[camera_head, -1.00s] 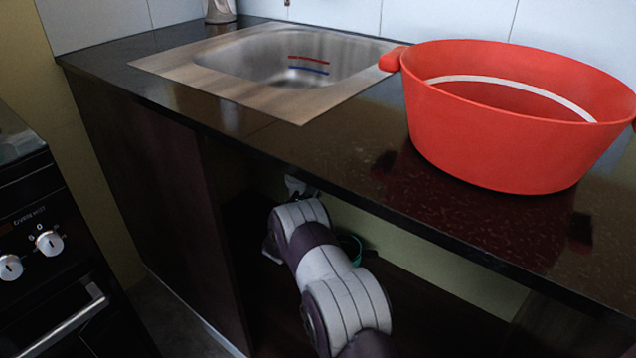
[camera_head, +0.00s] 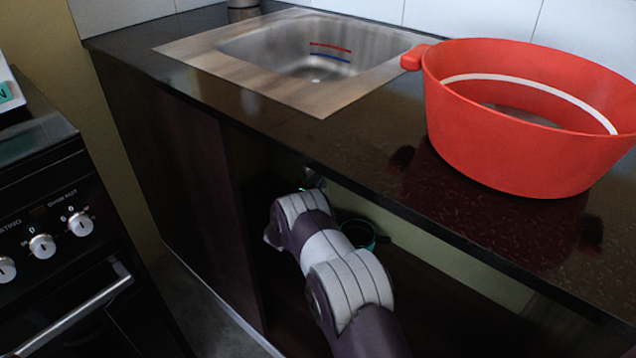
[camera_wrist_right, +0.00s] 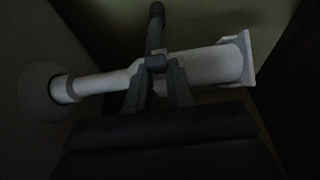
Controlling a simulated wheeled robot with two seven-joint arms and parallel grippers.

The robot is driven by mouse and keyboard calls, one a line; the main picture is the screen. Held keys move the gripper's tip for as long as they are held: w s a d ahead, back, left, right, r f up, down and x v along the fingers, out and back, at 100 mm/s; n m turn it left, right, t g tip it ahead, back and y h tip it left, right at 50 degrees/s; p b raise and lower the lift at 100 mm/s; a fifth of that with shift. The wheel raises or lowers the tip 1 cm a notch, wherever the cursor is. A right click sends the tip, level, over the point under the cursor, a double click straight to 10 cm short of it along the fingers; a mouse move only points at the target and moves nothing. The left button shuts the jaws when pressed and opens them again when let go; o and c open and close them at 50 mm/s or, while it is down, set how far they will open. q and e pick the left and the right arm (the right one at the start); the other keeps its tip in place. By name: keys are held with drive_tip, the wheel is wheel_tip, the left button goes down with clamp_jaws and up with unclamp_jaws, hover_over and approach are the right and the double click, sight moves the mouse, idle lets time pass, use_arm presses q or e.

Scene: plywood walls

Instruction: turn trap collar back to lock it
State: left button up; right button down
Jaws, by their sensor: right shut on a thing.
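In the right wrist view a pale grey pipe (camera_wrist_right: 205,66) runs across, with a wide flange at its right end and a round plate at its left. The trap collar (camera_wrist_right: 156,62), a dark piece with a bar rising behind it, sits across the pipe's middle. My right gripper (camera_wrist_right: 156,80) is shut on this dark collar, one finger on each side. The picture is dim, so the collar's exact angle is hard to read. In the head view my right arm reaches into the open space under the sink (camera_head: 285,100), and its gripper is hidden there. My left gripper is not in view.
A dark counter (camera_head: 330,145) overhangs my right arm. A large red pot (camera_head: 525,150) stands on it at the right. A teal-rimmed round item (camera_head: 358,233) is in the cabinet beside my arm. A black oven (camera_head: 75,220) stands at the left.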

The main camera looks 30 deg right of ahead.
drive_tip(key=shift+w+a+r, duration=0.15)
drive_tip(key=shift+w+a, duration=0.05)
drive_tip(key=c, duration=1.1)
unclamp_jaws()
drive_tip(key=shift+o, duration=0.5)
drive_tip(key=shift+w, duration=0.1)
drive_tip(key=p+v, duration=0.4)
drive_tip(key=v, duration=0.8)
drive_tip(key=shift+s+a+p, duration=0.25)
drive_tip(key=shift+p, duration=0.1)
